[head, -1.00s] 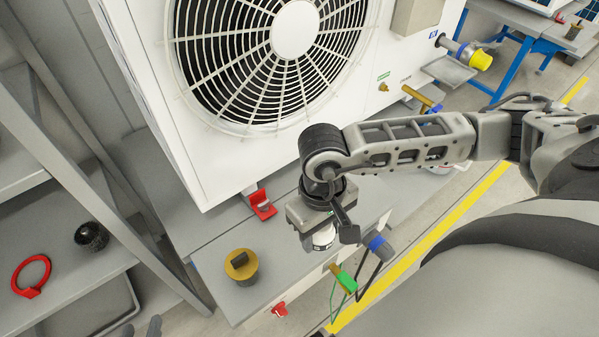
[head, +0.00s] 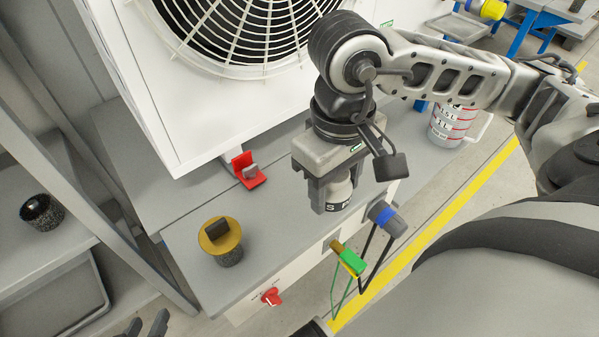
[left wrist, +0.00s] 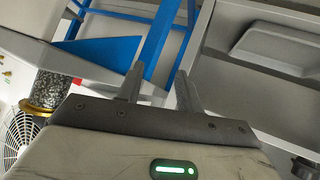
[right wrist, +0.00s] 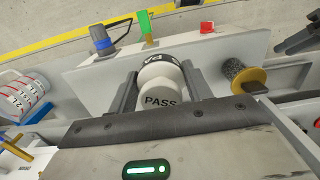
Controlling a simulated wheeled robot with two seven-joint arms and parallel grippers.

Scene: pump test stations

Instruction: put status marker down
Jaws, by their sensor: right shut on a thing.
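The status marker (head: 339,190) is a small white cylinder with dark lettering. It sits between the fingers of my right gripper (head: 334,196), low over the front of the grey bench (head: 290,215). In the right wrist view the marker (right wrist: 160,88) reads "PASS", and the fingers (right wrist: 160,90) hold it from both sides. I cannot tell whether its lower end touches the bench. My left gripper (head: 148,326) shows at the bottom edge of the head view. In the left wrist view its fingers (left wrist: 160,88) are apart with nothing between them.
A brass-topped knurled piece (head: 221,238) and a red bracket (head: 248,171) stand on the bench left of the marker. Blue (head: 387,219) and green (head: 350,262) connectors and a red knob (head: 271,297) line the front. The fan unit (head: 150,90) stands behind.

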